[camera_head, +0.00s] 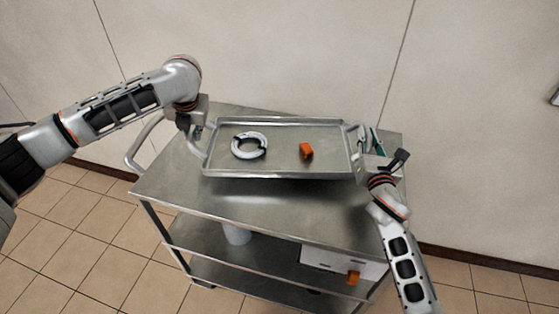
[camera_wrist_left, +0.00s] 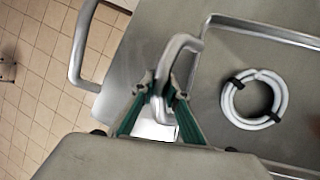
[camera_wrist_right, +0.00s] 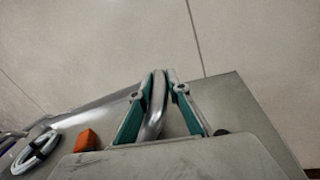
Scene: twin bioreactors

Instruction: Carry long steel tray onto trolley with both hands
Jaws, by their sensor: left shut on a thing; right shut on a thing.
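The long steel tray (camera_head: 280,173) is over the trolley's top shelf (camera_head: 255,208), roughly level; I cannot tell whether it touches the shelf. It holds a coiled white hose (camera_head: 262,150) with black ties and an orange block (camera_head: 306,151). My left gripper (camera_head: 190,124) is shut on the tray's left handle, and the left wrist view shows the fingers (camera_wrist_left: 160,92) around the handle bar (camera_wrist_left: 183,45). My right gripper (camera_head: 364,150) is shut on the right handle, and the right wrist view shows its fingers (camera_wrist_right: 158,90) on both sides of the bar (camera_wrist_right: 154,118).
The trolley has a push handle (camera_head: 137,150) at its left end and lower shelves (camera_head: 225,275). A white container (camera_head: 237,234) and a white box (camera_head: 330,258) with an orange part sit below. A pale wall (camera_head: 260,50) stands close behind. Tiled floor (camera_head: 90,240) is free at the left.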

